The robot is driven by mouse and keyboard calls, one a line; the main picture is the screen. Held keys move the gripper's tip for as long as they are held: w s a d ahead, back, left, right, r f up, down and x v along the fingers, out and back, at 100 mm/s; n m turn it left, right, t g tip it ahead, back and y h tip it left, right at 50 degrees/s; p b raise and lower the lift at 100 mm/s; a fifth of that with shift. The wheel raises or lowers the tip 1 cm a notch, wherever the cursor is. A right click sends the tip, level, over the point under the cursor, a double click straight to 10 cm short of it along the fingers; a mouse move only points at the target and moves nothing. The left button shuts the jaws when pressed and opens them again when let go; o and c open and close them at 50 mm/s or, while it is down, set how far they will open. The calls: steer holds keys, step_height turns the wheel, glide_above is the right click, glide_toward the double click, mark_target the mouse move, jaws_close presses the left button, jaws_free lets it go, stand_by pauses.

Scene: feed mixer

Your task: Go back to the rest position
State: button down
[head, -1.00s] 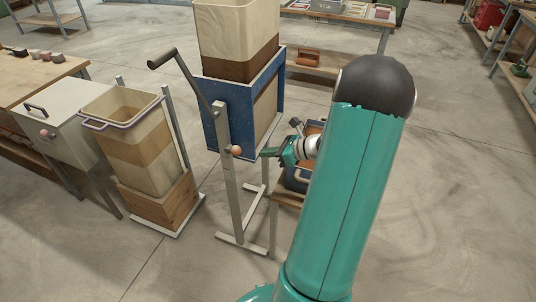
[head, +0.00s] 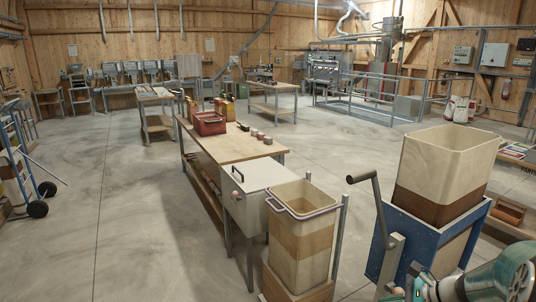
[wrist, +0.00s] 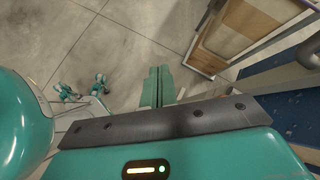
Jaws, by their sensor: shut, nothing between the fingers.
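My gripper (wrist: 157,87) is shut and empty; its two teal fingers lie side by side over the bare concrete floor in the wrist view. In the head view part of my arm's teal end shows in the bottom right corner, in front of the blue mixer stand (head: 405,235). The fingertips are hard to make out there. In the wrist view a blue speckled panel (wrist: 295,70) stands to the right of the fingers, apart from them.
The stand carries a large bin (head: 447,165) and a crank handle (head: 365,178). To its left are a tall bin (head: 300,240) on a wooden block, a white box (head: 255,190) and a long workbench (head: 230,147). The floor at left centre is clear; a hand truck (head: 25,165) stands far left.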

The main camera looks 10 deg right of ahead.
steer(key=s+a+r+n+h, duration=0.2)
steer(key=s+a+r+n, duration=0.2)
steer(key=a+n, duration=0.3)
steer(key=s+a+r+n+g+h, duration=0.1)
steer(key=s+a+r+n+h, duration=0.1)
steer(key=s+a+r+n, duration=0.2)
steer(key=s+a+r+n+h, duration=0.2)
steer(key=s+a+r+n, duration=0.3)
steer(key=a+n, duration=0.5)
steer(key=shift+n+h, duration=0.3)
steer(key=shift+n, duration=0.9)
